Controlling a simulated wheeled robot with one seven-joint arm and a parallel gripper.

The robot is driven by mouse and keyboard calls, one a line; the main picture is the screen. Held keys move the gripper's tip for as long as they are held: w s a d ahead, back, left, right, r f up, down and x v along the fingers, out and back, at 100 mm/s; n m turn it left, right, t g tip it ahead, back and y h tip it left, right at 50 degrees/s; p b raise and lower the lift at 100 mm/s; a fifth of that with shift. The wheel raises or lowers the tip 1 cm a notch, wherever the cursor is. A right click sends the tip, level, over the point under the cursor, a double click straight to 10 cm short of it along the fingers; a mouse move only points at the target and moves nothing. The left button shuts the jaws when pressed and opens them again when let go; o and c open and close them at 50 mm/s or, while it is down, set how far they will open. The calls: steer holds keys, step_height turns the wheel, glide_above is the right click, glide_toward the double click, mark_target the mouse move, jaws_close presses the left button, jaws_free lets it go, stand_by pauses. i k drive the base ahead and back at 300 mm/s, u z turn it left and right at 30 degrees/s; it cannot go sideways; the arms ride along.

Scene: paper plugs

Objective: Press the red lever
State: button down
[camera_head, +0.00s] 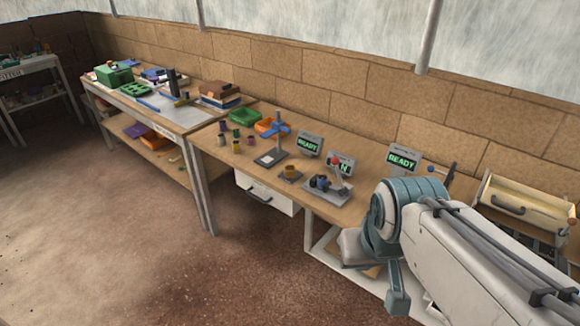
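The red lever shows as a small red ball knob (335,161) on a thin grey arm that slants up from a low grey base (327,195) on the workbench. A dark blue-grey part sits on that base beside the lever. A small display (347,165) with green marks stands just behind the knob. My arm reaches in from the lower right, and its teal and white links are to the right of and nearer than the lever, apart from it in the picture. I cannot make out my gripper's fingers; they do not show.
Two more displays (310,145) (402,160) reading READY stand on the bench (350,213). A blue-topped stand (279,133), small coloured cylinders and green and orange trays lie left. A wooden drawer box (526,203) is at right. The floor (150,250) in front is clear.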

mark_target(335, 161)
steer(key=u, duration=0.1)
steer(key=i, duration=0.95)
steer(key=z, duration=0.3)
